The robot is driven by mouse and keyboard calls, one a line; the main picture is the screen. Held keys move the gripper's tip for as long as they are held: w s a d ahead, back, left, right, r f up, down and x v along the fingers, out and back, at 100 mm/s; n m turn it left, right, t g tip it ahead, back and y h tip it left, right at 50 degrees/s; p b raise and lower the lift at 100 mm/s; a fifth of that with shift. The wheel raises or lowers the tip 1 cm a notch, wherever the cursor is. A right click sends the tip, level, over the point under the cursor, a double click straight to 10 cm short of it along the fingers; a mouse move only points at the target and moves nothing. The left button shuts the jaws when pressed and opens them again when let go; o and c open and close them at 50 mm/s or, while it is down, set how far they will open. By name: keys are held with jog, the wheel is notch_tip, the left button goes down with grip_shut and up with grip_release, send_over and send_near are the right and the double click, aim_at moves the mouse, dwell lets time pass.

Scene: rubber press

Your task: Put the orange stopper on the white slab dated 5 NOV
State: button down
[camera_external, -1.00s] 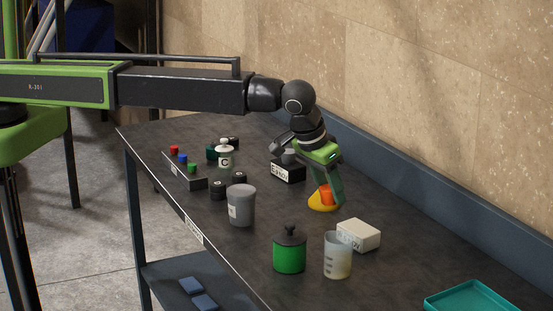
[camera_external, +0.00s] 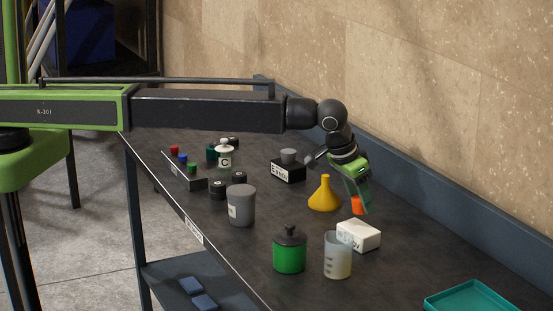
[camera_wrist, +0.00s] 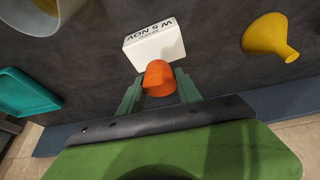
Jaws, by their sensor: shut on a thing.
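The orange stopper (camera_external: 357,205) is held between the fingers of my gripper (camera_external: 360,203), which is shut on it. In the wrist view the stopper (camera_wrist: 158,78) sits between the green fingers (camera_wrist: 157,92). The white slab (camera_external: 358,235) lies on the bench just below the stopper in the outside view. In the wrist view the slab (camera_wrist: 153,42) shows lettering reading "5 NOV", and the stopper overlaps its near edge. The stopper looks raised above the bench; its exact height over the slab I cannot tell.
A yellow funnel (camera_external: 324,196) stands left of my gripper. A clear beaker (camera_external: 337,258) stands close to the slab, with a green jar (camera_external: 290,252) beside it. A black block (camera_external: 288,172) with a label and grey stopper is further back. A teal tray (camera_external: 472,299) is at front right.

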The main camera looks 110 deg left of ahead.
aim_at(360, 214)
notch_tip(360, 214, down, 4)
jog(key=b, duration=0.4)
jog(key=shift+f, duration=0.15)
jog(key=shift+r, duration=0.25)
jog(key=shift+f, duration=0.15)
jog(key=c, duration=0.8)
grip_release()
